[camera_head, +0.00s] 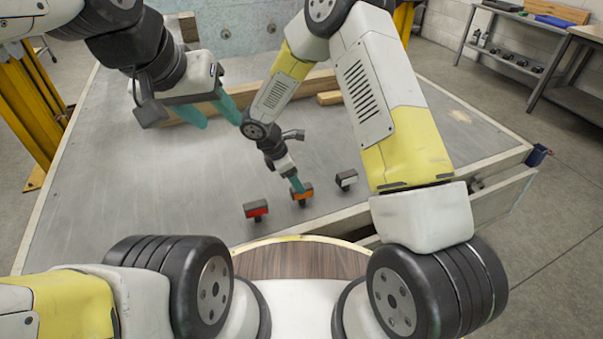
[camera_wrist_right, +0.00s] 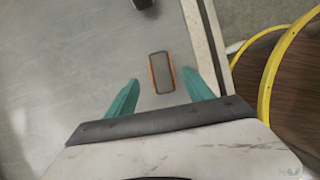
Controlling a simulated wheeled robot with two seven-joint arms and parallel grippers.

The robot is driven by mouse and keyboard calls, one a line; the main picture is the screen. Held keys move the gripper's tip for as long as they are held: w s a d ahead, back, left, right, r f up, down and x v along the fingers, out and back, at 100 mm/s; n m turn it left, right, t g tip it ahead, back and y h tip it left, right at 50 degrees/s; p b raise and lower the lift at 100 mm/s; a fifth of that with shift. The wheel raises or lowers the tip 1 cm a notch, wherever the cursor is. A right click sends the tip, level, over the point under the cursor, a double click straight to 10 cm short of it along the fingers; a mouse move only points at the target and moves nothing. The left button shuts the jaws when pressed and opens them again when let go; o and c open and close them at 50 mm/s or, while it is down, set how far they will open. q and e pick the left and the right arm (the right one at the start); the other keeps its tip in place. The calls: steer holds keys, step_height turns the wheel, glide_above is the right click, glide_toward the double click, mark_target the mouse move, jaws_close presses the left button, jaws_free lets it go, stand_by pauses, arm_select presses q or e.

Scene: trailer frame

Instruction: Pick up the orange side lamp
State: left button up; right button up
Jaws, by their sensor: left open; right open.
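The orange side lamp (camera_head: 303,190) stands on the grey trailer bed, between a red lamp (camera_head: 256,210) and a white lamp (camera_head: 346,179). In the right wrist view the orange-edged lamp (camera_wrist_right: 161,73) lies ahead of and between the teal fingertips. My right gripper (camera_wrist_right: 160,90) is open and empty there. In the head view my right gripper (camera_head: 297,184) is right at the orange lamp and partly covers it. My left gripper (camera_head: 222,112) is open and empty, held above the bed at the upper left.
The trailer bed (camera_head: 110,170) is mostly clear on the left. Wooden beams (camera_head: 328,98) lie toward its back. A round wooden surface (camera_head: 300,260) lies close to my body, and its yellow rim (camera_wrist_right: 276,65) shows in the right wrist view. Shelves (camera_head: 510,55) stand far right.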

steer(key=x, duration=0.5)
steer(key=shift+s+f, duration=0.15)
steer(key=shift+f, duration=0.05)
steer(key=shift+c, duration=0.2)
jaws_close()
